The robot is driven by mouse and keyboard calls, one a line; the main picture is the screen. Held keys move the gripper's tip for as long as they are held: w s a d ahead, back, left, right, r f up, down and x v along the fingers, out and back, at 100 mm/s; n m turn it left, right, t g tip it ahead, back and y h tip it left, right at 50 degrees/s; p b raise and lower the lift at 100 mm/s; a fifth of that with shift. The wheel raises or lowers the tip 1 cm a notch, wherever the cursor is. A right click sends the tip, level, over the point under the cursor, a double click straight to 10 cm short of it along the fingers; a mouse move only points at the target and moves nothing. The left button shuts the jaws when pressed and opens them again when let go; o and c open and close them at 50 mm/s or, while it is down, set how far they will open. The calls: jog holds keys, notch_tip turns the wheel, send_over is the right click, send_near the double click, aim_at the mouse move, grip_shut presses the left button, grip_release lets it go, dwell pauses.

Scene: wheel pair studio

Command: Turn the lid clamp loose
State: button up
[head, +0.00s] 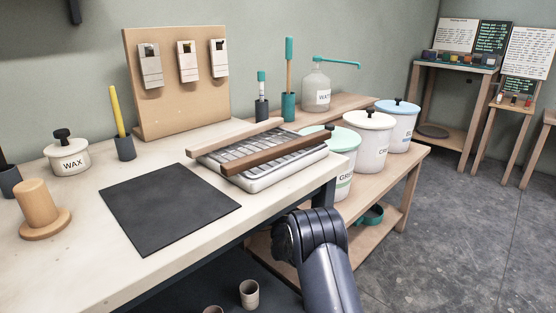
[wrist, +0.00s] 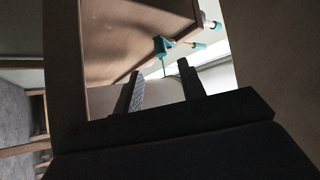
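My gripper (wrist: 159,70) shows in the wrist view as two dark fingers standing apart, with nothing held between them. Beyond the fingertips is a brown wooden panel (wrist: 125,35). A teal fitting with a thin stem (wrist: 162,46) is at its lower right edge, just above the gap between the fingers and apart from them. More teal-ended parts (wrist: 196,46) (wrist: 212,24) stick out to the right. I cannot tell which of these is the lid clamp. In the head view my gripper is hidden, and I cannot make out a lid clamp.
The pale worktable (head: 80,203) bears a black mat (head: 168,207), a wax pot (head: 68,158) and a slatted tray (head: 262,180). Several lidded buckets (head: 370,143) stand on a wooden shelf at the right. Grey floor (head: 455,230) is clear at the right.

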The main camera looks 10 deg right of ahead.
jog(key=b+x, duration=0.2)
jog(key=x, duration=0.8)
jog(key=shift+d+b, duration=0.1)
jog(key=shift+b, duration=0.2)
jog(key=shift+c, duration=0.4)
